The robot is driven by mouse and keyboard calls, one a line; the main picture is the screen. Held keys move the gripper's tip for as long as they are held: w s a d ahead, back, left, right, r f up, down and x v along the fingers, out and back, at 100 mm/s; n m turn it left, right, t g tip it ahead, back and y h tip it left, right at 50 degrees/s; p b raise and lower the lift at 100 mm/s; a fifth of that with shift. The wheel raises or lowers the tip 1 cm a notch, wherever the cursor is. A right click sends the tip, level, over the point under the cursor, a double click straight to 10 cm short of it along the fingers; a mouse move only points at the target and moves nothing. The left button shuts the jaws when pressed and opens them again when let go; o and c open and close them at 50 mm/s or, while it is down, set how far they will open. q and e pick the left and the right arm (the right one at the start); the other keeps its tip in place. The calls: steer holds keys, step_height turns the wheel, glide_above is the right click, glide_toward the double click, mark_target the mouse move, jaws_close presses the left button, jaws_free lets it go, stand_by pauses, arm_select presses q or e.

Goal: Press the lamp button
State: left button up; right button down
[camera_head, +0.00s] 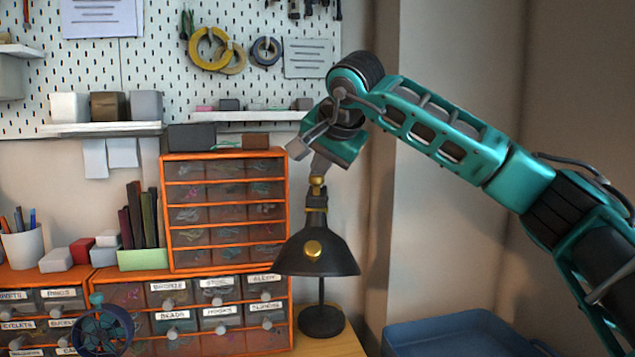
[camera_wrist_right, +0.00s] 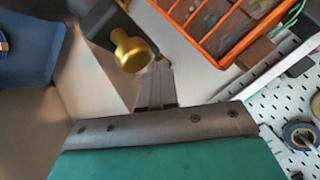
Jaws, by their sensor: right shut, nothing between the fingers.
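A desk lamp with a black cone shade (camera_head: 318,262) and a dark round base (camera_head: 321,320) stands near the middle of the head view. A round gold button (camera_head: 313,249) sits on the front of the shade. Gold fittings (camera_head: 316,192) top the lamp's neck. My right gripper (camera_head: 319,168) points down just above these fittings, shut and empty; I cannot tell if it touches them. My left gripper is not seen.
An orange drawer cabinet (camera_head: 287,200) stands left of the lamp, with labelled drawers (camera_head: 172,316) below. A blue bin (camera_head: 450,325) is to the lower right. A pegboard (camera_head: 150,60) with shelves and tape rolls is behind. A round spoked device (camera_head: 103,330) is at lower left.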

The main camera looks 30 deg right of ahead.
mark_target(321, 189)
steer(key=shift+r+p, duration=0.45)
steer(key=shift+p, duration=0.05)
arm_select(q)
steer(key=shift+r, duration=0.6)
arm_select(e)
steer(key=shift+f, duration=0.1)
step_height(321, 189, up, 4)
steer(key=p, duration=0.3)
steer(key=shift+f+p, duration=0.15)
steer(key=shift+p, duration=0.15)
steer(key=shift+r+p, duration=0.75)
steer(key=shift+p, duration=0.05)
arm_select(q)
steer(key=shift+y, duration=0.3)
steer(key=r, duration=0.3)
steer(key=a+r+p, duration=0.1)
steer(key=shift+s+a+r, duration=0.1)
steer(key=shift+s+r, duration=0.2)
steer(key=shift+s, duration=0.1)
arm_select(e)
steer(key=shift+r, duration=0.4)
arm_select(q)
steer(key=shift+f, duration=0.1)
